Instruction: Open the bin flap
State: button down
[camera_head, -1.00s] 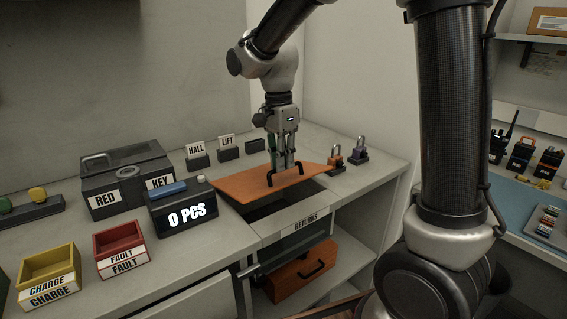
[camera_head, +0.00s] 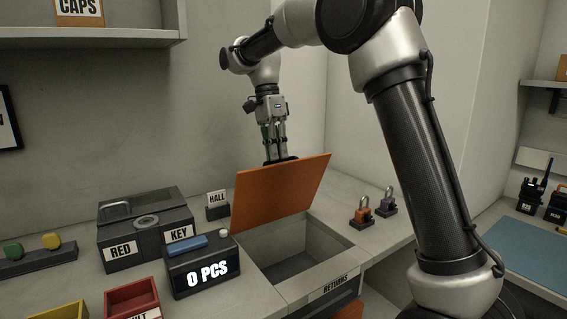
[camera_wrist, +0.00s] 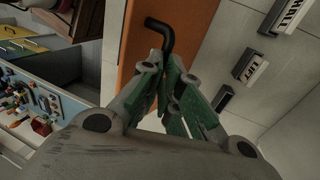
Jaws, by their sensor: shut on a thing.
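The orange bin flap (camera_head: 280,192) is tilted up steeply at the back of the bin opening. The RETURNS bin (camera_head: 318,243) lies open in front of it, and its grey inside looks empty. My gripper (camera_head: 280,158) is behind the flap's upper edge, its fingertips partly hidden by the flap. In the wrist view the green-padded fingers (camera_wrist: 174,72) are close together on the black flap handle (camera_wrist: 163,35). The flap's orange face (camera_wrist: 145,52) runs alongside the fingers.
A counter display reading 0 PCS (camera_head: 203,267) and a grey RED/KEY box (camera_head: 145,228) stand left of the opening. A HALL sign block (camera_head: 217,205) stands near the wall. Padlocks (camera_head: 362,212) stand to the right. The back wall is close behind my gripper.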

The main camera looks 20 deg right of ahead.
jog(key=w+a+f, duration=0.3)
jog(key=w, duration=0.7)
jog(key=shift+w+a, duration=0.35)
jog(key=shift+a, duration=0.05)
jog(key=c, duration=2.2)
grip_release()
jog(key=o, duration=0.7)
jog(key=shift+w+f, duration=0.1)
